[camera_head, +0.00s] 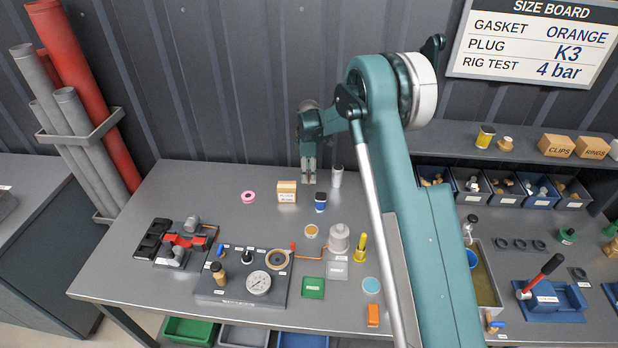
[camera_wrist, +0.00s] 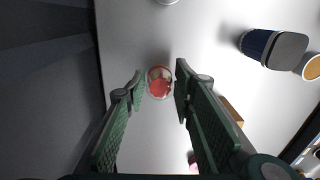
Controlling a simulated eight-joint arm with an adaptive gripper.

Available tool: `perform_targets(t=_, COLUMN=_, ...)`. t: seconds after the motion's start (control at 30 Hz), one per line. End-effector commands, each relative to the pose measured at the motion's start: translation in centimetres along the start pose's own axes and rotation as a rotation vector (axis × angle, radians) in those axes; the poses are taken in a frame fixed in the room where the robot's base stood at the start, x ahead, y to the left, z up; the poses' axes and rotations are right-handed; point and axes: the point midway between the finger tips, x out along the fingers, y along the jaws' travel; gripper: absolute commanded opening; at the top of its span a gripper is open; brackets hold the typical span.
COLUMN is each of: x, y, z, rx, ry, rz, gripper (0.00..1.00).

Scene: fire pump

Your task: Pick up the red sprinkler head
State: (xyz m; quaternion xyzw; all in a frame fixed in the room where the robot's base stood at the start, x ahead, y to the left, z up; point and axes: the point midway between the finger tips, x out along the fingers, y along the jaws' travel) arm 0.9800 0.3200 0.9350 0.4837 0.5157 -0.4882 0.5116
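The red sprinkler head (camera_wrist: 160,84) shows in the wrist view as a small round thing, red with a paler rim. It appears between my fingertips, with a gap to each finger. Whether it is level with the tips or below them I cannot tell. My gripper (camera_wrist: 159,86) is open, its two green padded fingers apart. In the head view my gripper (camera_head: 308,178) points down over the back of the grey table (camera_head: 190,195). I cannot make out the sprinkler head there.
A cardboard box (camera_head: 287,192) and a blue can (camera_head: 320,202) stand just in front of my gripper. A grey cylinder (camera_head: 337,176) is to its right, and a pink ring (camera_head: 248,197) to its left. A gauge panel (camera_head: 240,275) lies nearer the front.

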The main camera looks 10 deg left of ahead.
Motion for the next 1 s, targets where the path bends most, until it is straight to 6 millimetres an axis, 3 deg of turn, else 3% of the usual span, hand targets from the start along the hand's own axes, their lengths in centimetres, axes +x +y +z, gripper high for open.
perform_targets(t=0.13, x=0.0, y=0.0, z=0.0, rx=0.000, ry=0.000, rz=0.000, gripper=0.08)
perform_targets(t=0.57, x=-0.5, y=0.0, z=0.0, rx=0.000, ry=0.000, rz=0.000, gripper=0.08)
perform_targets(t=0.77, x=-2.4, y=-0.1, z=0.0, rx=0.000, ry=0.000, rz=0.000, gripper=0.08)
perform_targets(t=1.0, x=-5.9, y=-0.1, z=0.0, rx=0.000, ry=0.000, rz=0.000, gripper=0.08)
